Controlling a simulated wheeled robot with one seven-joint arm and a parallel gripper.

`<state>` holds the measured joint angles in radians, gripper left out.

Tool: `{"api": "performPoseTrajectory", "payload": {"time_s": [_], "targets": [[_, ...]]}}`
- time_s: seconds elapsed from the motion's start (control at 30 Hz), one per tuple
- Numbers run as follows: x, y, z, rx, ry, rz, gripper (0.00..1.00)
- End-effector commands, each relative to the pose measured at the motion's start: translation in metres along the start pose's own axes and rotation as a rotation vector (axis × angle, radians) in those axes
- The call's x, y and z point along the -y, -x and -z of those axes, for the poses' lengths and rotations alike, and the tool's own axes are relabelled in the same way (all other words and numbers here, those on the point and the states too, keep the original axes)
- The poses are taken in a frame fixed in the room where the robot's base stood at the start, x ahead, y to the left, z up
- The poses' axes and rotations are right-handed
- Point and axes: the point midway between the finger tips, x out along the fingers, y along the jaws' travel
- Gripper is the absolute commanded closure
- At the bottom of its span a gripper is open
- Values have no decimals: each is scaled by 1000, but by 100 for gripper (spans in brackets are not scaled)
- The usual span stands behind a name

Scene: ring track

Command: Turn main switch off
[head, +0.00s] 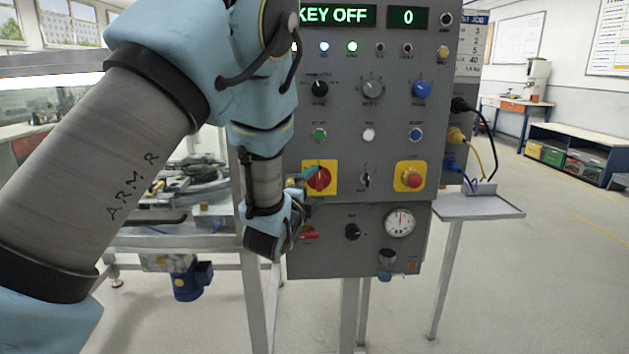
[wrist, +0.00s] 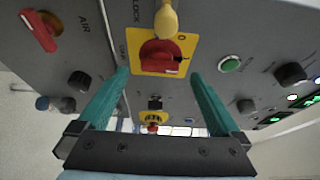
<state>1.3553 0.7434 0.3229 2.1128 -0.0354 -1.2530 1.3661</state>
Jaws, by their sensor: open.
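The main switch is a red rotary knob (head: 321,179) on a yellow plate, low on the left of the grey control panel. In the wrist view the red knob (wrist: 163,56) lies ahead, with a mark "O" on its plate. My gripper (head: 307,176) is at the switch, its teal fingers partly hidden by my wrist. In the wrist view my gripper (wrist: 159,75) is open and empty, with one finger on each side of the knob. I cannot tell if either finger touches it. A yellow rounded piece (wrist: 166,20) stands out beside the switch plate, near the word "LOCK".
A red emergency button (head: 412,178) sits right of the switch, with a key switch (head: 367,178) between. A red AIR lever (wrist: 40,30) is below the switch. The display (head: 335,15) reads "KEY OFF". A side shelf (head: 480,206) with cables stands right; floor beyond is clear.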

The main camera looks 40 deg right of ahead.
Motion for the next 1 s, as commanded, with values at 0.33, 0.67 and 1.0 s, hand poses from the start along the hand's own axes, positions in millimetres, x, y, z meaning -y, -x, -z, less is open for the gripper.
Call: {"api": "performPoseTrajectory", "payload": {"time_s": [0.33, 0.67, 1.0], "targets": [[0, -31, -1, 1, 0, 0, 0], [0, -31, -1, 1, 1, -1, 9], [0, -31, -1, 1, 1, -1, 47]]}}
